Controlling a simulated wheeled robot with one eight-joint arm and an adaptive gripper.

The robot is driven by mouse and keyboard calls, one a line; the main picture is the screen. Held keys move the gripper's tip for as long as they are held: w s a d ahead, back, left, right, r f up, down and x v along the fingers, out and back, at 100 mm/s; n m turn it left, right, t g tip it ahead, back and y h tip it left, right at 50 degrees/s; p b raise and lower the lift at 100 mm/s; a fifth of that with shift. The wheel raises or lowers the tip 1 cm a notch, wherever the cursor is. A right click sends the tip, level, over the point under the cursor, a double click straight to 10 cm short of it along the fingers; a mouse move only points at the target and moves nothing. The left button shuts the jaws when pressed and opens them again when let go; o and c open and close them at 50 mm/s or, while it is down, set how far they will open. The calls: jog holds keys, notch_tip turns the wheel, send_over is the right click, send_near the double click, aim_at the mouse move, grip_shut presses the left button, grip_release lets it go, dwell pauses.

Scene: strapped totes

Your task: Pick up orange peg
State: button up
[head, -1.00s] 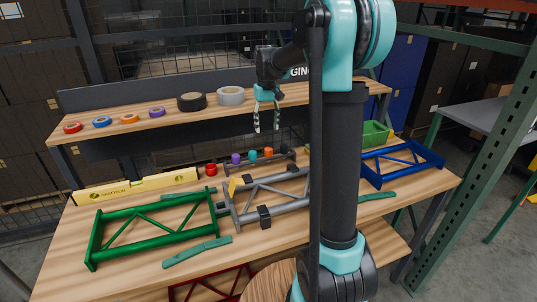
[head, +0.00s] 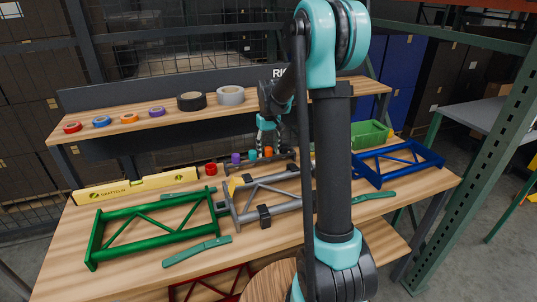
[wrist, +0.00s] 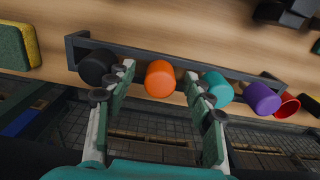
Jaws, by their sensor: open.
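The orange peg (wrist: 160,79) stands in a dark grey rack (wrist: 185,62), between a black peg (wrist: 97,66) and a teal peg (wrist: 218,89). In the head view the orange peg (head: 268,152) shows just below my fingers. My gripper (wrist: 155,74) is open and empty, with one finger on each side of the orange peg in the wrist view. The right finger overlaps the teal peg's edge, and the left finger lies beside the black peg. I cannot tell how far the fingers reach down around the peg. My gripper (head: 267,143) points downward in the head view.
A purple peg (wrist: 262,98) stands beyond the teal one, with a red cylinder (wrist: 286,105) past it. A grey frame (head: 270,192) lies in front of the rack, a green frame (head: 150,228) to the left. A shelf (head: 140,120) with tape rolls stands behind.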

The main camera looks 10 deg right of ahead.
aim_at(269, 148)
grip_shut()
dwell(0.3)
jog(key=shift+r, duration=0.1)
notch_tip(269, 148, up, 25)
dwell(1.1)
